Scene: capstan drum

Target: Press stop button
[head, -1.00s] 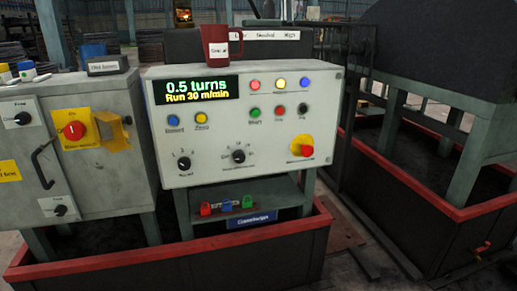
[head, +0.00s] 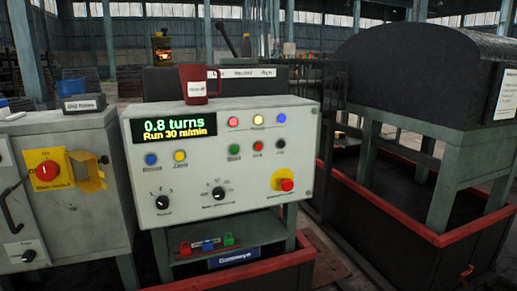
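The control panel (head: 208,172) is a light grey box front with a lit display (head: 174,129) reading "0.8 turns" and "Run 30 m/min". In its middle row are a green button (head: 234,149), a red button (head: 257,146) and a black button (head: 280,144). Their labels are too blurred to read surely; the red one is likely the stop button. A larger red mushroom button (head: 287,184) sits on a yellow plate at lower right. My gripper is not in view, and nothing covers the buttons.
A dark red mug (head: 195,86) stands on the panel's top. A grey cabinet (head: 88,205) with a red-and-yellow switch (head: 47,170) is at left. Small padlocks (head: 208,245) lie on the shelf below. A red-rimmed pit wall (head: 250,268) runs along the front.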

